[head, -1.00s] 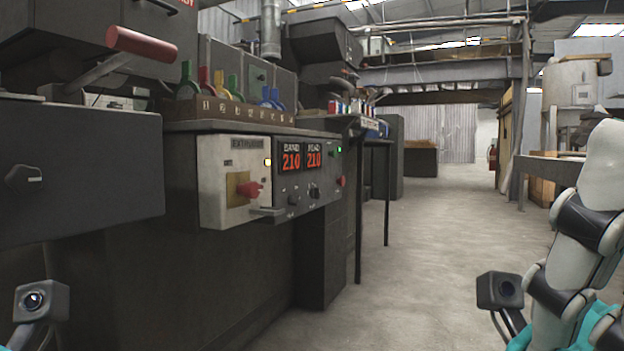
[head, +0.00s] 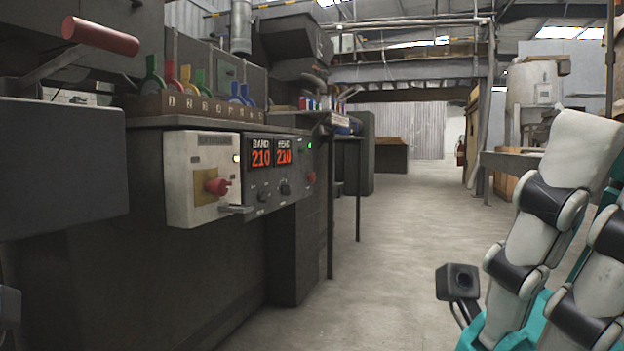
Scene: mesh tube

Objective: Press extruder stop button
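The extruder control box (head: 180,200), white, is fixed to the front of the dark machine left of the middle. It carries a red knob (head: 217,186) on a yellow plate. To its right is a black panel (head: 282,202) with two red displays reading 210. A small red button (head: 310,177) sits at this panel's right end, below a small green light (head: 310,146). I cannot read which control is marked stop. Neither gripper's fingers show. My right arm's links are at the right, well apart from the panel, and nothing of mine touches the controls.
A dark cabinet (head: 60,165) and a red-handled lever (head: 100,36) stand out at the left. Colored levers (head: 240,92) line the shelf above the box. A thin-legged table (head: 358,190) stands beyond the panel. The concrete floor (head: 390,270) is open in the middle.

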